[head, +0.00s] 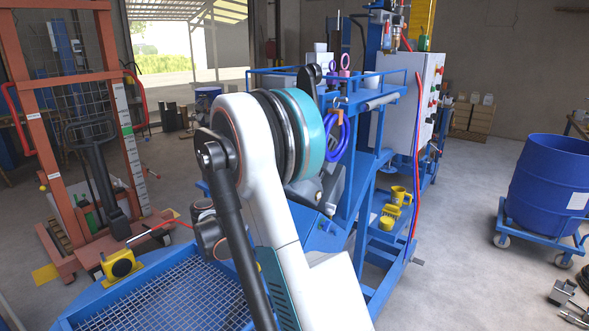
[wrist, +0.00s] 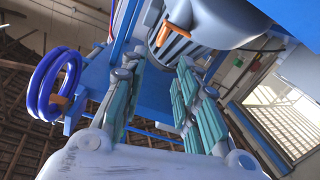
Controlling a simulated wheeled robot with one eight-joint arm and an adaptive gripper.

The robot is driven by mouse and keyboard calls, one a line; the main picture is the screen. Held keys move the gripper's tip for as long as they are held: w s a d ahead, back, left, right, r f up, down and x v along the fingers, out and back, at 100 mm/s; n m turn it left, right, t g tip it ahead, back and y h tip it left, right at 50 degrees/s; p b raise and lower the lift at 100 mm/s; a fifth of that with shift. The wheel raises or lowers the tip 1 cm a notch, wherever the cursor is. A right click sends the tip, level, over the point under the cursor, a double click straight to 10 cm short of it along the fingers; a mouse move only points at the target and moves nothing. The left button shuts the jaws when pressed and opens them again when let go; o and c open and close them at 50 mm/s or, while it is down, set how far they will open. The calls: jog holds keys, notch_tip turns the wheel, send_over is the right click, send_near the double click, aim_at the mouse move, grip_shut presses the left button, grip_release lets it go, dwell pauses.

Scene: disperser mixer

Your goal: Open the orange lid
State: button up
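In the wrist view, a small orange piece (wrist: 178,38) sits on a rounded grey body (wrist: 205,22) with a slotted grille, at the top centre. It is the likeliest orange lid, but I cannot be sure. My gripper (wrist: 158,66) is open, with its two teal-padded fingers well apart. The orange piece shows just beyond the fingertips, between them and a little towards the right finger. I see nothing held between the fingers, and contact cannot be told. In the head view my arm hides the gripper and most of this area.
A blue machine frame (head: 357,190) stands behind my arm. Blue looped hose (head: 338,140) hangs on it by an orange holder (head: 334,116); the hose also shows in the wrist view (wrist: 35,95). A blue mesh platform (head: 165,300) lies low in front. A blue drum (head: 547,185) stands right.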

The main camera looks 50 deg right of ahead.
jog(key=d+b, duration=0.1)
jog(key=d, duration=0.3)
jog(key=w+d+b, duration=0.1)
jog(key=d, duration=0.4)
jog(key=d+b, duration=0.1)
jog(key=d, duration=0.4)
jog(key=shift+w, duration=0.2)
grip_shut()
